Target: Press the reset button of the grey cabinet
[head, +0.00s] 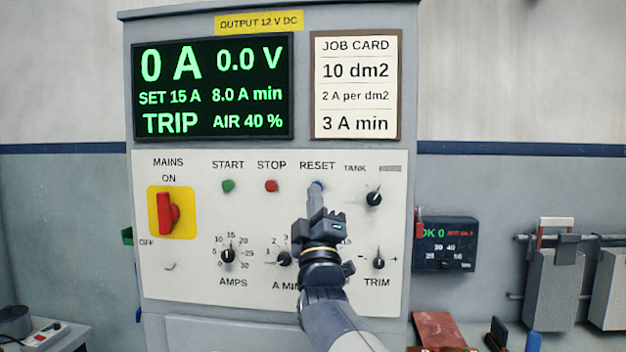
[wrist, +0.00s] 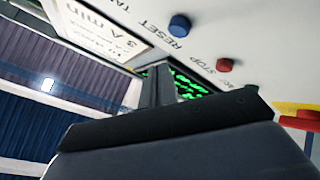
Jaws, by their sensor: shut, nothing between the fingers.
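The grey cabinet (head: 270,329) stands ahead with a white control panel. Its blue reset button (head: 317,184) sits under the word RESET, right of the red stop button (head: 271,186) and green start button (head: 228,186). My gripper (head: 315,196) is shut and empty, its tips overlapping the lower edge of the reset button in the head view. In the wrist view the reset button (wrist: 180,25) shows in full at the top, apart from my closed fingers (wrist: 158,78). The display (head: 213,86) reads 0 A, 0.0 V and TRIP.
The red mains switch (head: 168,213) is at the panel's left, pointing to ON. Knobs for tank (head: 374,197), amps (head: 228,255) and trim (head: 379,262) surround my arm. A job card (head: 356,85) hangs at upper right. A dark meter box (head: 445,245) and racks (head: 553,285) stand to the right.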

